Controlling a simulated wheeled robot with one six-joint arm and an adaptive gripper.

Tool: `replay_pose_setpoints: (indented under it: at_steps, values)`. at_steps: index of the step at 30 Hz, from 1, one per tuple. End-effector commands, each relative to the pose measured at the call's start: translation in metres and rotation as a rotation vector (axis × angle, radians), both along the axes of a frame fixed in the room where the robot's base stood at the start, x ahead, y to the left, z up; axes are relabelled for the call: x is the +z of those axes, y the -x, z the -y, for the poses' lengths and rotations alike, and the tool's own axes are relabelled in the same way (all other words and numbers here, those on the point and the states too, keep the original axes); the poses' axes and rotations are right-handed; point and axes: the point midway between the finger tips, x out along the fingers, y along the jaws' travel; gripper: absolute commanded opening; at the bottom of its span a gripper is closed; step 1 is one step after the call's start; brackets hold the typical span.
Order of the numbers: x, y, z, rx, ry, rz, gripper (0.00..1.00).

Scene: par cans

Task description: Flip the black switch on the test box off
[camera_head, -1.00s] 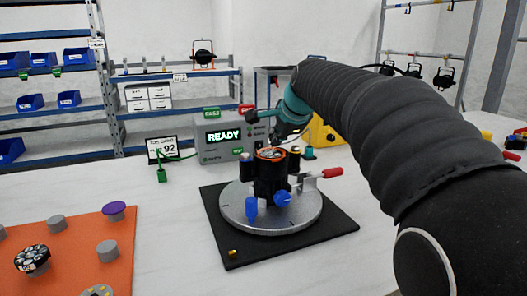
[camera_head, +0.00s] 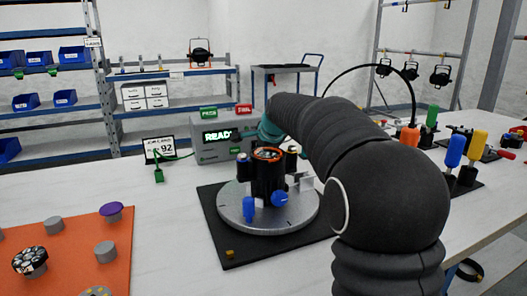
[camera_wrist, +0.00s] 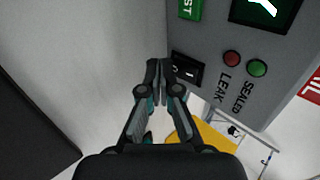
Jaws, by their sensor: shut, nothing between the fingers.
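The grey test box (camera_head: 208,152) stands at the back of the table in the head view, its lit display partly covered by my arm. In the wrist view the box face (camera_wrist: 222,62) shows the black switch (camera_wrist: 187,70) with small white marks, below a green label. Its on or off position is too small to tell. My gripper (camera_wrist: 160,66) is shut and empty, its fingertips at the left side of the switch. I cannot tell whether they touch it.
A round fixture (camera_head: 300,212) with a black can stands on a black mat (camera_head: 234,247) before the box. An orange board (camera_head: 62,258) lies at left. Coloured-handled tools stand at right.

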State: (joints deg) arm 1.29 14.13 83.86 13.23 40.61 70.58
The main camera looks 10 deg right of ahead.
Motion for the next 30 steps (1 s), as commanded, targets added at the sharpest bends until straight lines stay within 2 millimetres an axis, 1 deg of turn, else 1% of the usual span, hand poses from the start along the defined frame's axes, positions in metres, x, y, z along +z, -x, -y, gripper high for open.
replay_pose_setpoints:
  at_steps: [4,13,20,22,30]
  values:
    - [-0.0003,-0.0051,-0.001,0.001,0.0,0.001,0.0]
    - [-0.0008,-0.0053,-0.001,0.001,0.0,0.001,0.0]
    - [-0.0092,-0.0093,-0.0018,0.001,-0.012,0.058,0.0]
    - [-0.0034,-0.0101,-0.002,0.001,-0.014,0.066,0.0]
    - [-0.001,-0.0101,-0.002,0.001,-0.013,0.064,0.0]
